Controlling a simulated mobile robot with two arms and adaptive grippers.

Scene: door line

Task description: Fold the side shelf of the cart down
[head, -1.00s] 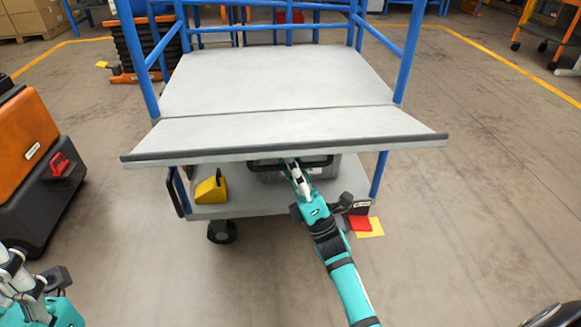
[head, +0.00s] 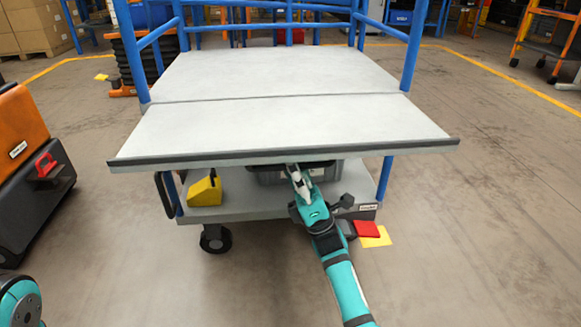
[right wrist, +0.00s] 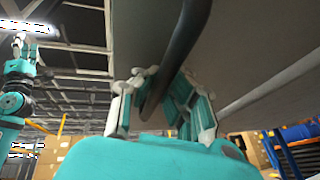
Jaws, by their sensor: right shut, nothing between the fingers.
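The blue-framed cart stands ahead with its grey side shelf (head: 280,130) at the near side. The shelf lies out from the deck (head: 265,75), roughly level with it, with a dark front edge. My right gripper (head: 295,172) is under the front edge, shut and empty. In the right wrist view my right gripper (right wrist: 160,105) is close below the shelf's underside (right wrist: 240,50), by a dark curved bar (right wrist: 180,50). The contact is unclear. My left gripper (right wrist: 22,48) seems to be at the left edge of that view, too small to read.
The cart's lower deck (head: 240,208) holds a yellow wedge-shaped thing (head: 205,190) and a grey bin (head: 265,177). An orange and black machine (head: 30,170) stands left. Floor at right is open.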

